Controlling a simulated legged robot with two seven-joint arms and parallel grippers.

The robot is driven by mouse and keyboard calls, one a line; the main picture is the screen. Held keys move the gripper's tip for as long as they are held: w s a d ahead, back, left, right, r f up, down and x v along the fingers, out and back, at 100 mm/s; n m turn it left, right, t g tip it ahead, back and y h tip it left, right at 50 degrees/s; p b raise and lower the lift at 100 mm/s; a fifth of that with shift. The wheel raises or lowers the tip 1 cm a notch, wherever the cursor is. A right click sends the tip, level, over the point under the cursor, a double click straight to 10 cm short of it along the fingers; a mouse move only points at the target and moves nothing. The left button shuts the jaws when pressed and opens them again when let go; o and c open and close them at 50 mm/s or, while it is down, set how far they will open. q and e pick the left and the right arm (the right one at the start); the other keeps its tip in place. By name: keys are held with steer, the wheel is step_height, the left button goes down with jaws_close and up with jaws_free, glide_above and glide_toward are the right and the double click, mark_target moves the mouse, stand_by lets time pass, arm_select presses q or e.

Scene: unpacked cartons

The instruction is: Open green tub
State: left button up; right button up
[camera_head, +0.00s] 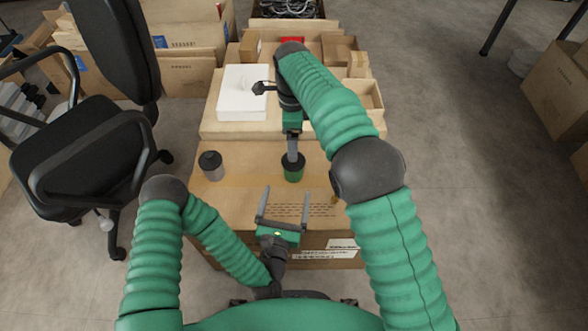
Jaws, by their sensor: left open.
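The green tub (293,175) with a dark lid stands upright on the cardboard box (240,190) in front of me. My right gripper (292,158) points down at the top of the tub, its fingertips at or just over the lid. Its fingers line up in this view, so their gap and any contact are hidden. My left gripper (286,190) is open and empty, nearer to me than the tub, with its two fingers spread and pointing towards it.
A grey tub (210,169) with a dark lid stands left of the green one. A white box (243,92) lies on cardboard behind. Open cartons (368,97) are at the back. A black office chair (75,140) stands at the left.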

mark_target(292, 167)
arm_select(q)
steer(key=w, duration=0.4)
steer(key=w+d, duration=0.1)
steer(key=w, duration=0.3)
steer(key=w+d, duration=0.1)
steer(key=w, duration=0.3)
steer(key=shift+w+r, duration=0.2)
arm_select(e)
steer(key=shift+d, duration=0.1)
arm_select(q)
jaws_close()
arm_select(e)
steer(key=shift+o, duration=0.9)
steer(key=shift+s+d+r, duration=0.1)
steer(key=shift+d+r, duration=0.05)
steer(key=s+d+r+m+t+y, duration=0.2)
steer(key=s+d+r+m+y, duration=0.15)
steer(key=d+m, duration=0.2)
steer(key=shift+m+y, duration=0.25)
steer(key=shift+m, duration=0.2)
steer(key=x, duration=1.2)
steer(key=shift+w+a+f, duration=0.2)
steer(key=shift+w+a, duration=0.05)
steer(key=shift+w, duration=0.2)
